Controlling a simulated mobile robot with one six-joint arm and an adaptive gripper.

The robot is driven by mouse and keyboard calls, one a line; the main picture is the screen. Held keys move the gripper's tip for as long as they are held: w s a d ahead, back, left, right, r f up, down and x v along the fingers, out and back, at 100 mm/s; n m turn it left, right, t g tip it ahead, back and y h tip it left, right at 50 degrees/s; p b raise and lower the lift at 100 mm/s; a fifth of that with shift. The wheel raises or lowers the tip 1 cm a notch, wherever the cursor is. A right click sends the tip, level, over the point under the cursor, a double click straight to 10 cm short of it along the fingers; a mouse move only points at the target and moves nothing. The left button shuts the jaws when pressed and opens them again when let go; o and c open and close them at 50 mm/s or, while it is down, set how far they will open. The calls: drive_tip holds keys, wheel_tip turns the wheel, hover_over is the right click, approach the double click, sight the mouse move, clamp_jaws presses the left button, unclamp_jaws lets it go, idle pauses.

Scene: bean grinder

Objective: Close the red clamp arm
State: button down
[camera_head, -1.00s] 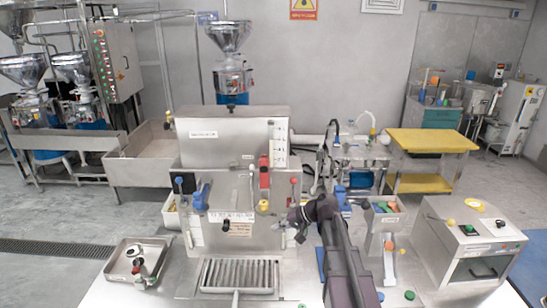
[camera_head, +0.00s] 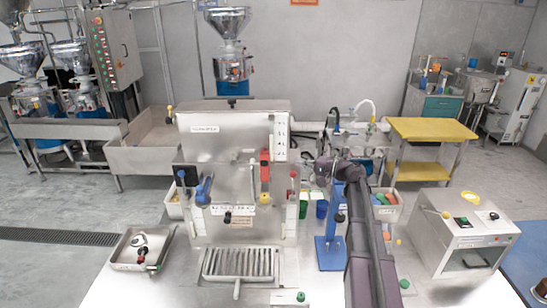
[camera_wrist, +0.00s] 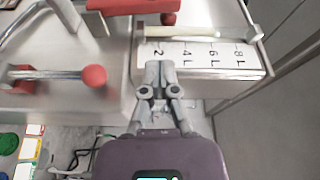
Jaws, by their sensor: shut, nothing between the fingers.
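The red clamp arm (camera_head: 265,165) is on the front of the steel machine (camera_head: 240,145), right of its middle. In the wrist view a red bar, likely the same clamp arm (camera_wrist: 135,6), runs along the top edge and is cut off by the frame. My gripper (camera_wrist: 158,68) is shut and empty, its fingertips below and a little right of the red bar, apart from it in the picture. In the head view my gripper (camera_head: 322,168) is right of the machine and seen small; its fingers cannot be made out.
A lever with a red knob (camera_wrist: 95,76) sticks out left of my fingers. A litre scale (camera_wrist: 200,54) lies just beyond them. A blue stand (camera_head: 330,252), a small steel cabinet (camera_head: 462,240) and a metal tray (camera_head: 142,248) stand on the white table.

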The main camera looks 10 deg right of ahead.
sight(273, 156)
drive_tip(key=shift+a, duration=0.1)
drive_tip(key=x, duration=0.9)
drive_tip(key=shift+w+a, duration=0.2)
drive_tip(key=shift+a, duration=0.15)
drive_tip(key=shift+a, duration=0.2)
drive_tip(key=shift+d, duration=0.2)
drive_tip(key=shift+a, duration=0.15)
drive_tip(key=shift+s+n, duration=0.15)
drive_tip(key=shift+n, duration=0.15)
